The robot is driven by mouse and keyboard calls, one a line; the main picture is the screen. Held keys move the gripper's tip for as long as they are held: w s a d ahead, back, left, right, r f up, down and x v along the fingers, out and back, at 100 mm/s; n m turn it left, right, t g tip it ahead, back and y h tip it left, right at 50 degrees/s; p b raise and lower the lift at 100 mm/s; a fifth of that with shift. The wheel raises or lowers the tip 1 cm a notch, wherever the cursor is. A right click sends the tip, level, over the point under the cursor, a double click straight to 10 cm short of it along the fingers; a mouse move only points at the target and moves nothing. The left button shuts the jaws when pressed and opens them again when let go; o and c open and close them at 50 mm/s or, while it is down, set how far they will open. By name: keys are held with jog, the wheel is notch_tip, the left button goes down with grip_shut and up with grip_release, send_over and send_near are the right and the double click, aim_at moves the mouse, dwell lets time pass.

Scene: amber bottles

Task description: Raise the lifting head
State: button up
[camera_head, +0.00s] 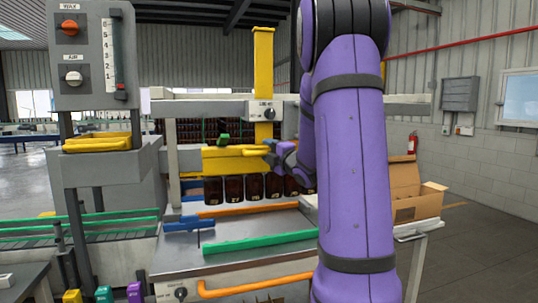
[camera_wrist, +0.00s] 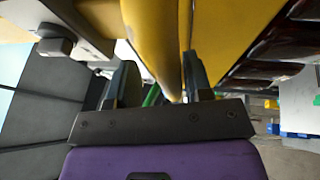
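The lifting head (camera_head: 232,163) is a yellow block low on the gantry, with a yellow post (camera_head: 264,80) rising above it and a yellow handle bar (camera_head: 228,152) along its front. A row of dark amber bottles (camera_head: 234,190) is directly under it; whether they hang or stand is unclear. My gripper (camera_head: 271,146) is at the right end of the handle bar, partly behind my purple arm. In the wrist view, yellow bar (camera_wrist: 158,40) runs between the two spread fingers of my gripper (camera_wrist: 160,78). Whether the fingers press on it cannot be told.
A control panel (camera_head: 88,50) with red and white knobs stands at the left. A steel table (camera_head: 240,262) with green (camera_head: 262,243) and orange (camera_head: 258,285) bars lies below. A cardboard box (camera_head: 418,208) is at the right. Green conveyor rails (camera_head: 30,238) run left.

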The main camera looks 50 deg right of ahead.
jog(key=shift+f, duration=0.2)
jog(key=shift+s, duration=0.15)
jog(key=v, duration=1)
jog(key=shift+s, duration=0.25)
jog(key=shift+r, duration=0.1)
jog(key=w+a+r+m+g+h, duration=0.1)
jog(key=a+m+g+h, duration=0.1)
jog(key=a+m+g, duration=0.8)
jog(key=s+a+f+m+g+y, duration=0.2)
jog(key=s+a+m, duration=0.1)
jog(key=s+a, duration=0.5)
jog(key=s+a+f+m+g+y, duration=0.2)
jog(key=s+a, duration=0.6)
jog(key=a, duration=0.7)
jog(key=shift+a+m+g+y, duration=0.2)
jog(key=shift+m+g+y, duration=0.3)
jog(key=shift+m, duration=0.6)
